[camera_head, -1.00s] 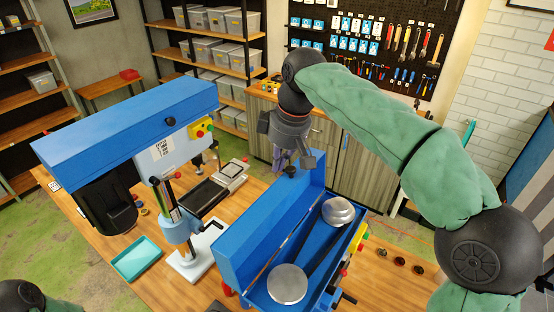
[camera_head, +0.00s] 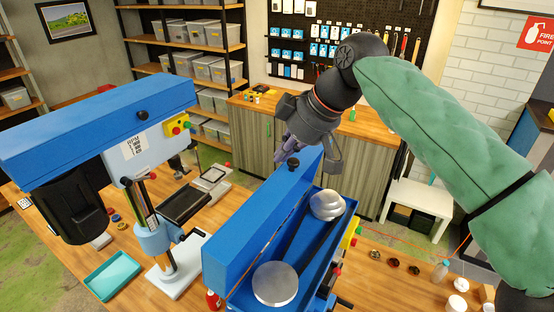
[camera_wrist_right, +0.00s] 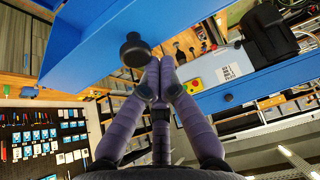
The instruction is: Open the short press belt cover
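The short press's blue belt cover (camera_head: 250,232) stands raised along the left side of its housing (camera_head: 339,236). The housing is open on top. Inside show two silvery stepped pulleys, one at the back (camera_head: 327,205) and one at the front (camera_head: 275,284). A black knob (camera_head: 293,163) sits near the cover's far end and also shows in the right wrist view (camera_wrist_right: 135,50). My right gripper (camera_head: 284,154) is at this knob. In the wrist view its purple fingers (camera_wrist_right: 160,70) meet at the tips, beside the knob, with nothing visibly between them. Contact is unclear. My left gripper is out of view.
A taller blue press (camera_head: 100,120) with its cover down stands at left. A teal tray (camera_head: 112,276) and a dark scale-like device (camera_head: 186,203) lie on the wooden table. Small round parts (camera_head: 393,263) and bottles lie at right. Cabinets (camera_head: 245,135) stand behind.

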